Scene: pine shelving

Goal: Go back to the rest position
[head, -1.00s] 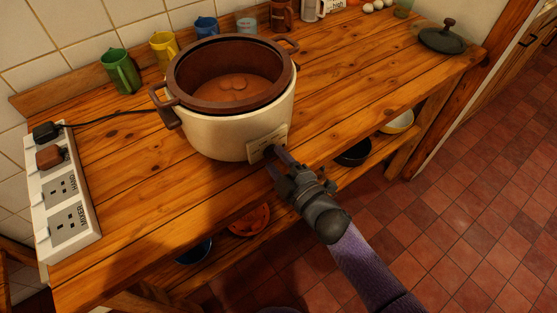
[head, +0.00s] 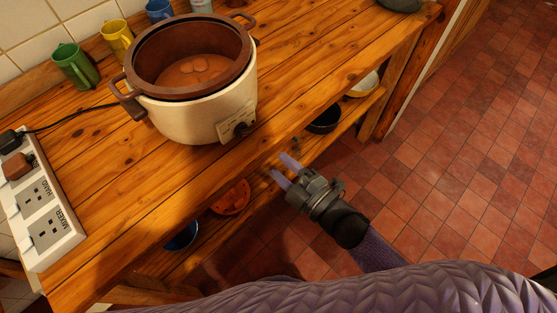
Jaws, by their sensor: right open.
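My right gripper (head: 282,170) is in the head view, just off the front edge of the wooden counter (head: 115,175). Its two fingers are apart with nothing between them. A cream slow cooker (head: 185,120) with a brown inner pot stands upright on the counter, its lid off. Its control knob (head: 241,130) faces the gripper, with a clear gap between them. Brownish contents with round lumps show inside the pot. My left gripper is not in view.
A white power strip (head: 42,215) lies at the left. Green (head: 74,66), yellow (head: 117,38) and blue (head: 160,10) mugs stand along the back. Bowls, one dark (head: 324,120) and one orange (head: 232,197), sit on the lower shelf. The tiled floor (head: 470,150) at right is clear.

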